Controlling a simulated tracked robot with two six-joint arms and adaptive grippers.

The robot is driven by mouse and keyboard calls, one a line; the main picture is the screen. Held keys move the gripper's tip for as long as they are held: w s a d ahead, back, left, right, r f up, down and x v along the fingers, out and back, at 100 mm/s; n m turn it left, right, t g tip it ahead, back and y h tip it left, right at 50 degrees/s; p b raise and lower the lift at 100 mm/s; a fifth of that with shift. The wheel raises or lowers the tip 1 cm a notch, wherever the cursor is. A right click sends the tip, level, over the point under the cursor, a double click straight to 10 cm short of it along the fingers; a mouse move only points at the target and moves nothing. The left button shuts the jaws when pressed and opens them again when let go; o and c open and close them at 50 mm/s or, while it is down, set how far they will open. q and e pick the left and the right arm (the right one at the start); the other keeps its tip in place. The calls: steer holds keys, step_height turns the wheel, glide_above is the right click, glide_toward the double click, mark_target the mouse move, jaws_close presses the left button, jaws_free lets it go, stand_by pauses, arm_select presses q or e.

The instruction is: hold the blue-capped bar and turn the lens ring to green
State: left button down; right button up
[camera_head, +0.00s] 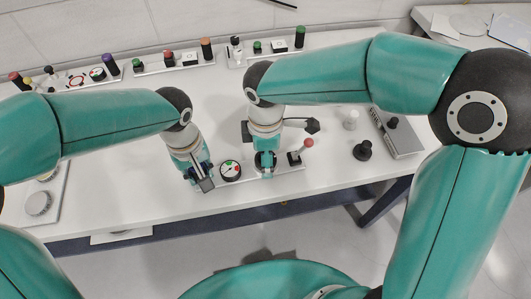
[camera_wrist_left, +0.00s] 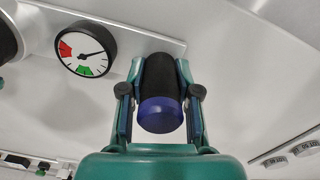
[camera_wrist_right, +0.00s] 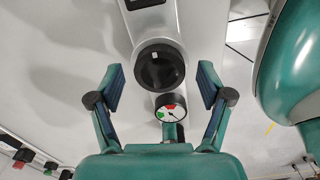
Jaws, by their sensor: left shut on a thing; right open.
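The black bar with the blue cap (camera_wrist_left: 160,115) stands between the fingers of my left gripper (camera_head: 202,180), which is shut on it. The lens ring (camera_wrist_right: 160,66) is a black ring with a small white mark, on a pale round body, in the right wrist view. My right gripper (camera_wrist_right: 162,85) is open, its fingers apart on either side of the ring without visible contact. The dial (camera_wrist_left: 85,50) has red and green sectors; its needle lies on white, outside both. It also shows between the grippers in the head view (camera_head: 231,170).
A red-balled lever (camera_head: 307,143) stands just right of my right gripper. Further right are a black knob (camera_head: 363,150) and a grey box (camera_head: 398,135). Several coloured posts on pale plates (camera_head: 180,62) line the table's back. The table's middle is mostly clear.

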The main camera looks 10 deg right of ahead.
steer(key=c, duration=1.2)
steer(key=shift+m, duration=0.4)
steer(key=m, duration=0.3)
steer(key=shift+m, duration=0.4)
steer(key=m, duration=0.4)
steer(key=shift+m, duration=0.4)
steer(key=o, duration=1.2)
